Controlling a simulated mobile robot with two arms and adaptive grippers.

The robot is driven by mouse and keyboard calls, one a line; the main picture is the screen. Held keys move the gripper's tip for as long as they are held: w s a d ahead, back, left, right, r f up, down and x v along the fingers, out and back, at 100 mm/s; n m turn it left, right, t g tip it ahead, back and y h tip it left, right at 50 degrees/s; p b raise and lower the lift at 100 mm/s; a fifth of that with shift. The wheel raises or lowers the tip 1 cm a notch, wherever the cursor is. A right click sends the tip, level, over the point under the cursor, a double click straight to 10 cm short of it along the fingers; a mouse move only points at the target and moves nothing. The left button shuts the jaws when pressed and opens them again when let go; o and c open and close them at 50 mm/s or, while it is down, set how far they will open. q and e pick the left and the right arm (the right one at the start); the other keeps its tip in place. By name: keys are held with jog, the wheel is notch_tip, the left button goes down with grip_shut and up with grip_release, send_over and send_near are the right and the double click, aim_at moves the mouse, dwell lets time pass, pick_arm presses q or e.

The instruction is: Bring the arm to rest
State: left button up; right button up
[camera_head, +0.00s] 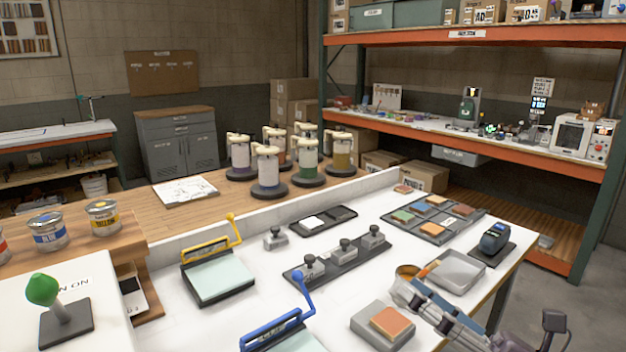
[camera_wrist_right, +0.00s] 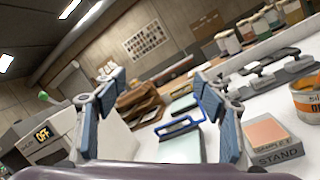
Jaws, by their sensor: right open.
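My right gripper (camera_head: 422,298) comes in from the lower right in the head view, over the front right part of the white bench. Its blue-padded fingers (camera_wrist_right: 160,112) are spread wide in the right wrist view, with nothing held between them. In the head view it shows close to an orange can and a grey tray, partly covering them; whether it touches them I cannot tell. My left gripper shows in neither view.
The white bench (camera_head: 180,330) holds a stand with an orange sample (camera_head: 391,322), a grey tray (camera_head: 460,270), a can (camera_head: 408,271), a blue-handled press (camera_head: 275,330), a yellow-handled press (camera_head: 215,275) and a dark handheld device (camera_head: 494,238). An orange-edged shelf (camera_head: 480,150) stands behind.

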jog(key=w+d+r+m+t+h, duration=0.2)
jog(key=d+m+t+h, duration=0.8)
jog(key=m, duration=0.9)
jog(key=s+d+f+m+g+h, duration=0.1)
jog(key=d+f+m+g+h, duration=0.35)
jog(key=f+m, duration=0.35)
jog(key=d+f+m+g+h, duration=0.4)
jog(key=f+m+g+h, duration=0.1)
jog(key=f, duration=0.6)
jog(key=s+a+f+m+g+y, duration=0.1)
jog(key=s+a+f+m+g, duration=0.2)
jog(key=f, duration=0.5)
jog(key=s+a+f+g+y, duration=0.1)
jog(key=s+a+f+g, duration=0.15)
jog(key=s+f, duration=0.4)
jog(key=s+a+f+g+y, duration=0.4)
jog(key=s+a+f+g, duration=0.4)
jog(key=s, duration=0.4)
notch_tip(320, 180, down, 25)
jog(key=s+d+f, duration=0.1)
jog(key=s+f, duration=0.8)
jog(key=s+d+f+g, duration=0.1)
jog(key=s+d+f, duration=0.1)
jog(key=s+f, duration=0.7)
jog(key=shift+d+h, duration=0.25)
jog(key=shift+h, duration=0.2)
